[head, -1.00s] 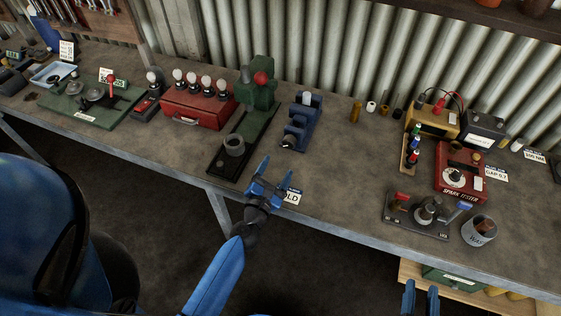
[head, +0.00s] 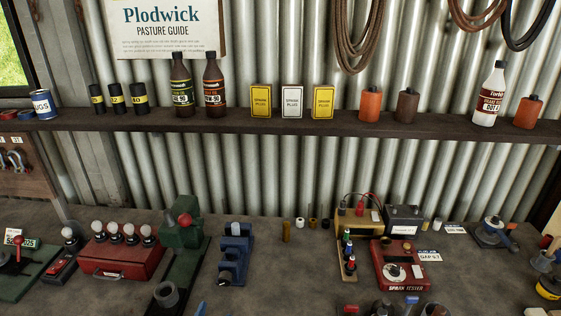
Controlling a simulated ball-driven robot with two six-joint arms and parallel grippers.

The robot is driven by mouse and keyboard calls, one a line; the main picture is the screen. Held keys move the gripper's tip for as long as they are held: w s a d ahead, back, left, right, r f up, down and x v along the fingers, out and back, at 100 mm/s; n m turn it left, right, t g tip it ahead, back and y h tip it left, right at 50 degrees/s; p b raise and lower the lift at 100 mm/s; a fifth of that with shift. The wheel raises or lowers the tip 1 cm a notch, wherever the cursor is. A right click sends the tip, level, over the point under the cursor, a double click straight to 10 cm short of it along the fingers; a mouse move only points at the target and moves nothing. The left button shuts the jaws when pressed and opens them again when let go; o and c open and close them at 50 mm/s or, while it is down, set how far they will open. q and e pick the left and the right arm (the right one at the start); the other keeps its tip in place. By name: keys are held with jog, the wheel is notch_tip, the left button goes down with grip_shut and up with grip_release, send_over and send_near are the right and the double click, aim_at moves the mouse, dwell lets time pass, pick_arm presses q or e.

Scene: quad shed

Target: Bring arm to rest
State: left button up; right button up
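Only a small blue tip (head: 201,307), which looks like part of my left gripper, shows at the bottom edge of the head view. It is over the bench, between the green press and the blue stepped rack. The rest of that gripper and arm is below the picture, so whether it is open or shut is hidden. My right gripper is out of view.
The bench (head: 300,285) holds a green press (head: 181,225), a blue stepped rack (head: 235,255), a red box (head: 120,257) with bulbs and a red spark tester (head: 402,268). A shelf (head: 230,123) above bears bottles, cartons and cans along the corrugated wall.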

pick_arm(q)
jog(key=m, duration=0.2)
jog(key=r+m, duration=0.1)
jog(key=s+r+m, duration=0.1)
jog(key=m, duration=0.1)
jog(key=shift+a+r+m+t, duration=0.25)
jog(key=shift+a+m+t, duration=0.05)
jog(key=shift+a+t, duration=0.1)
jog(key=s+a+r+m+g, duration=0.1)
jog(key=s+a+r+m, duration=0.1)
jog(key=s+m, duration=1.9)
jog(key=shift+a+m, duration=0.2)
jog(key=shift+m, duration=0.4)
jog(key=shift+s, duration=0.1)
